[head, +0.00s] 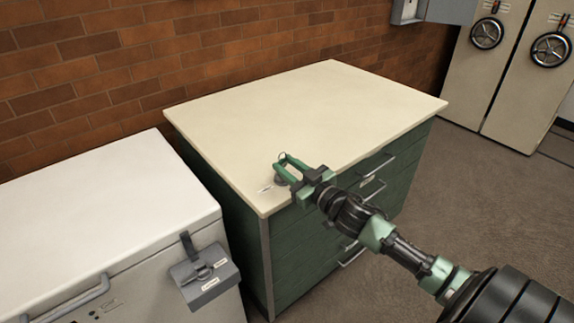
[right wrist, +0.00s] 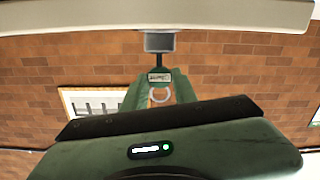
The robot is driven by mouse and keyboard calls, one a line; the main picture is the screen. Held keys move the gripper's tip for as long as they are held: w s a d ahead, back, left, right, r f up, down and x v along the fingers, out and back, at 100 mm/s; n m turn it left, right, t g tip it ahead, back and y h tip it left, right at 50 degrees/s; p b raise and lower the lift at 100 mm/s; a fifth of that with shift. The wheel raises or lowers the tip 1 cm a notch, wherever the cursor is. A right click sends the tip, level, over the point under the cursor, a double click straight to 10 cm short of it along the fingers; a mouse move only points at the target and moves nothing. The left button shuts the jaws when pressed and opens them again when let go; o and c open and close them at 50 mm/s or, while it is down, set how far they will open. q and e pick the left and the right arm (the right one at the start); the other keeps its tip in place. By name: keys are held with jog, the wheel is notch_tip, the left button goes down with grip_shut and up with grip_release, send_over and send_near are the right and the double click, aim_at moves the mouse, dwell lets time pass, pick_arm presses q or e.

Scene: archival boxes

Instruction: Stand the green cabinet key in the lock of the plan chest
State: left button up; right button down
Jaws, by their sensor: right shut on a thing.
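The plan chest (head: 330,110) is green with a cream top. A small dark grey lock (head: 281,180) sits on its top near the front left corner; it also shows as a grey block in the right wrist view (right wrist: 159,42). My right gripper (head: 287,168) is shut on the key (right wrist: 159,62), above the lock. The key's ring (head: 283,155), dark shaft and pale tag show; its green is not clear. The shaft lines up with the lock and seems to meet it, but I cannot tell whether the tip is inside. My left gripper is out of view.
A white cabinet (head: 95,205) with a grey hanging box (head: 205,275) stands left of the chest. The rest of the chest top is clear. A brick wall (head: 150,50) is behind.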

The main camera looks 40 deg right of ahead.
jog(key=shift+f, duration=0.15)
jog(key=c, duration=1)
grip_release()
jog(key=shift+c, duration=0.2)
jog(key=shift+s, duration=0.1)
jog(key=shift+s+f, duration=0.15)
jog(key=shift+s, duration=0.15)
jog(key=s, duration=0.7)
jog(key=shift+d+b, duration=0.3)
jog(key=shift+b, duration=0.15)
